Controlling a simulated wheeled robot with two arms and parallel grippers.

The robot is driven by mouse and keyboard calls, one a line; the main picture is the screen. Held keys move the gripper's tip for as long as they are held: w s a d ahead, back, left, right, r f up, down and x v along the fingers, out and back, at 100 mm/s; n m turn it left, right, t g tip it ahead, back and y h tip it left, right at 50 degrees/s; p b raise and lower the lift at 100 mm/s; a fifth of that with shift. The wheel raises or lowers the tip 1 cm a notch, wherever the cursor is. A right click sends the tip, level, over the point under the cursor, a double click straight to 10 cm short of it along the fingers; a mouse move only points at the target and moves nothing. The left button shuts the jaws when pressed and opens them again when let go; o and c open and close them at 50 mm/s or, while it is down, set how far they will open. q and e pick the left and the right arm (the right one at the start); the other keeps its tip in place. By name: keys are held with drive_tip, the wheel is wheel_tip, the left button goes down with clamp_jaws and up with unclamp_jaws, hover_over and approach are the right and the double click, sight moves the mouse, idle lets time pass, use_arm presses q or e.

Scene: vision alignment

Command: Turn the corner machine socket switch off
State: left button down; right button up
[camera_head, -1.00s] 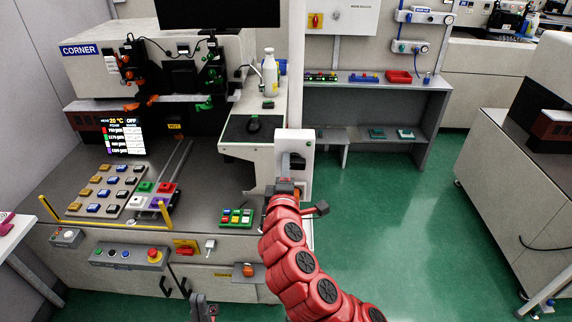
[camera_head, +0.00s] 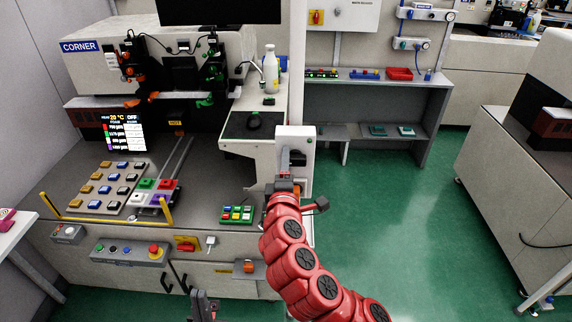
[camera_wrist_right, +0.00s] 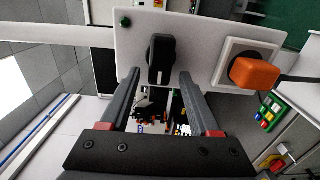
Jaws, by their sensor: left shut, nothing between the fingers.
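My right gripper (camera_wrist_right: 159,75) is open, with one finger on each side of the switch and small gaps showing. In the head view the right gripper (camera_head: 290,172) partly hides the panel's lower part. My left gripper (camera_head: 203,304) is shut and empty at the bottom edge.
A green lamp (camera_wrist_right: 126,21) is at the panel's left end in the wrist view. A cable runs from the plug to the right. A small button box (camera_head: 237,215) and a control strip (camera_head: 128,252) are on the machine's front. Green floor (camera_head: 390,220) is free at right.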

drive_tip(key=s+p, duration=0.7)
drive_tip(key=s, duration=1)
drive_tip(key=shift+s, duration=0.25)
